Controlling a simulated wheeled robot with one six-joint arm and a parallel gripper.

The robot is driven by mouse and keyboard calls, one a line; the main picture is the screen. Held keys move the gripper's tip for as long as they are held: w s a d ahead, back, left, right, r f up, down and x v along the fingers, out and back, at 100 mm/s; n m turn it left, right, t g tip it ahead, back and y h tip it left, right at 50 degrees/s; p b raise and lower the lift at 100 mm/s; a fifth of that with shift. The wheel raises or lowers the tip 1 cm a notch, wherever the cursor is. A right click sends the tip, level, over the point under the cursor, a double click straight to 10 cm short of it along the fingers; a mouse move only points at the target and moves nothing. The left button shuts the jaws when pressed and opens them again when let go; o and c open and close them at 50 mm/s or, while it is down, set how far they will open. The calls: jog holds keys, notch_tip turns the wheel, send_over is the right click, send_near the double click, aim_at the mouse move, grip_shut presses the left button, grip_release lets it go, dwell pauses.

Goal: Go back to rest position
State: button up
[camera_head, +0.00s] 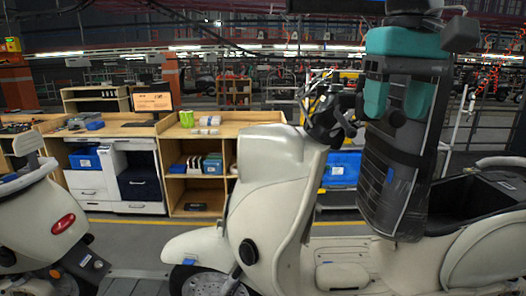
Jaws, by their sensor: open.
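My arm, dark grey with teal joint covers, stands folded in the right half of the head view. My gripper (318,94) appears as a dark, busy shape left of the arm, at the height of the top of a cream scooter's front shield (265,155). It is open, and I see nothing held in it. The fingers are small and partly mixed with the background, so their exact gap is unclear. I cannot tell whether the gripper touches the scooter or only overlaps it in the picture.
Another cream scooter (40,225) is cut off at the left edge. Behind stands a wooden workbench (245,116) with a monitor (152,101), green cans (187,119) and shelved boxes. A blue bin (342,168) is behind the near scooter. Grey floor lies between the scooters.

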jog(key=s+a+f+n+y+b, duration=0.1)
jog(key=s+f, duration=0.4)
jog(key=f, duration=0.5)
jog(key=s+a+f+n+y+b, duration=0.1)
jog(key=s+f+n+b, duration=0.2)
jog(key=s+f+b, duration=0.3)
jog(key=s+a+f+n+y+b, duration=0.1)
jog(key=s+f, duration=0.5)
jog(key=f, duration=0.9)
jog(key=shift+a+f+n+g+y+b, duration=0.3)
jog(key=shift+n+y+b, duration=0.15)
jog(key=shift+b, duration=0.8)
jog(key=shift+c, duration=0.3)
